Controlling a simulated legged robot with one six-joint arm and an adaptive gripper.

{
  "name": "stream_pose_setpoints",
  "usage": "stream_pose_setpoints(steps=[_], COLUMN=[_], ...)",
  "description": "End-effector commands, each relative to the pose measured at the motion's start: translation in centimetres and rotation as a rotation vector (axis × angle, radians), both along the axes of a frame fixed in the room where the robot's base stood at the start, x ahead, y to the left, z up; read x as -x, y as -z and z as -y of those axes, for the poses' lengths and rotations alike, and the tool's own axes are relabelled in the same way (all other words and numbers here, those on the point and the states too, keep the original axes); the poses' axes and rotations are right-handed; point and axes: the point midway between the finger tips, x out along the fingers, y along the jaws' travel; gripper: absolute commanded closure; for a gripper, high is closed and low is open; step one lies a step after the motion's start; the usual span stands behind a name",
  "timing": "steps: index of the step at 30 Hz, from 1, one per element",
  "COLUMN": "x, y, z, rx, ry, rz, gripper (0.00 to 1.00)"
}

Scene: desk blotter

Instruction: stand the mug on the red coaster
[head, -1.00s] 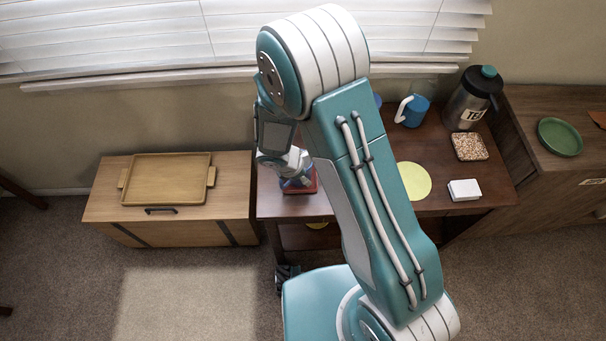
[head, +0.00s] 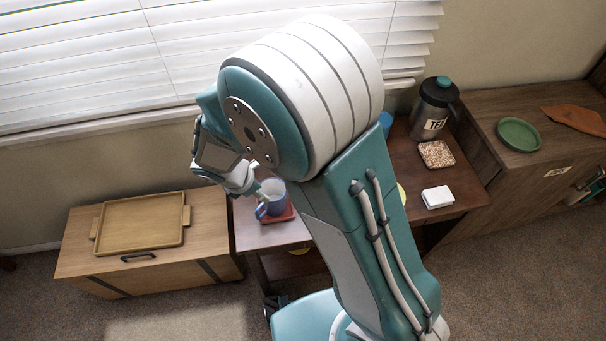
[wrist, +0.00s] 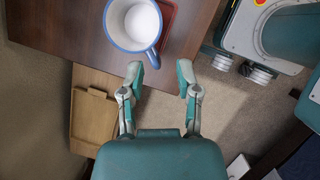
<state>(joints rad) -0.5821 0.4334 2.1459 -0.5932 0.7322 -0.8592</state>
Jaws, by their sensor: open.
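The mug (head: 271,197), blue outside and white inside, stands upright at the left end of the dark desk, over the red coaster (head: 289,214). In the wrist view the mug (wrist: 138,22) covers part of the red coaster (wrist: 171,18), which sticks out on its right. Its base is hidden there, so I cannot tell how centred it is. My gripper (wrist: 160,71) is open and empty, its fingers apart just below the mug. In the head view my arm hides part of the desk.
A flask (head: 434,108), a patterned square (head: 436,154) and a white block (head: 437,197) stand on the desk's right. A blue thing (head: 386,122) is partly hidden by my arm. A wooden tray (head: 142,237) lies on the left chest; a green dish (head: 518,134) is far right.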

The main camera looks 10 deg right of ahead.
Motion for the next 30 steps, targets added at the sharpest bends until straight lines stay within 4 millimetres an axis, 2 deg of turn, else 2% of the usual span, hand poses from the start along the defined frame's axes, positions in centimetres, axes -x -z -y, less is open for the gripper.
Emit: stream_pose_setpoints(steps=[5,14,21,30], x=[-0.1,0.8,2.9,6.5], y=[-2.1,-9.3,-14.2,-19.1], z=[1.2,5.7,9.0,12.5], rx=[-0.038,-0.193,-0.323,-0.501], ry=[0.097,0.496,0.811,1.189], rz=[0.042,0.191,0.299,0.421], gripper=[0.57,0.57,0.57,0.57])
